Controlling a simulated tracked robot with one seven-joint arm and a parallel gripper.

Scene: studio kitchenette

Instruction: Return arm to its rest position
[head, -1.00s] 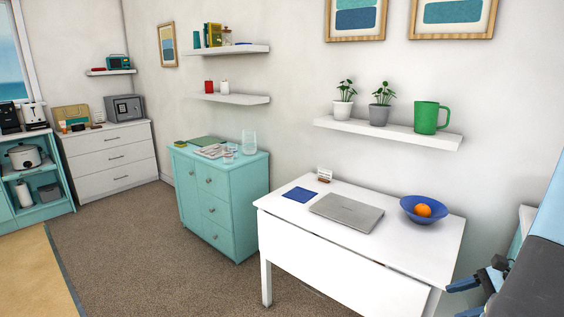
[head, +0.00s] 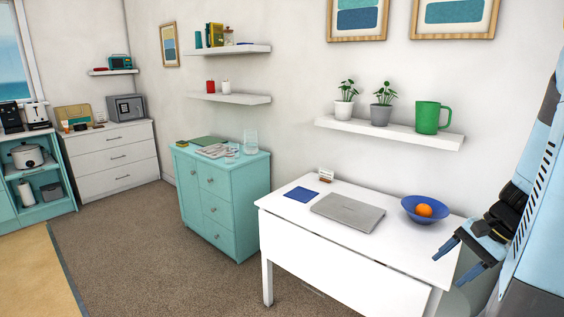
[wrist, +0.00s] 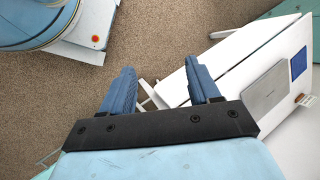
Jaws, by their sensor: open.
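My gripper (head: 455,262) is at the right of the head view, at the right end of the white desk (head: 345,262). Its blue fingers are apart with nothing between them. In the wrist view my gripper (wrist: 160,88) points down toward the carpet, its two fingers spread and empty. The desk (wrist: 226,62) shows to the right of the fingers there. My light-blue arm links run up the right edge of the head view.
The desk holds a blue bowl (head: 410,206) with an orange (head: 424,210), a laptop (head: 347,212) and a blue square (head: 301,194). Above is a shelf (head: 400,136) with a green mug (head: 428,117) and two plants. A teal cabinet (head: 225,195) stands left. Carpet is open in front.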

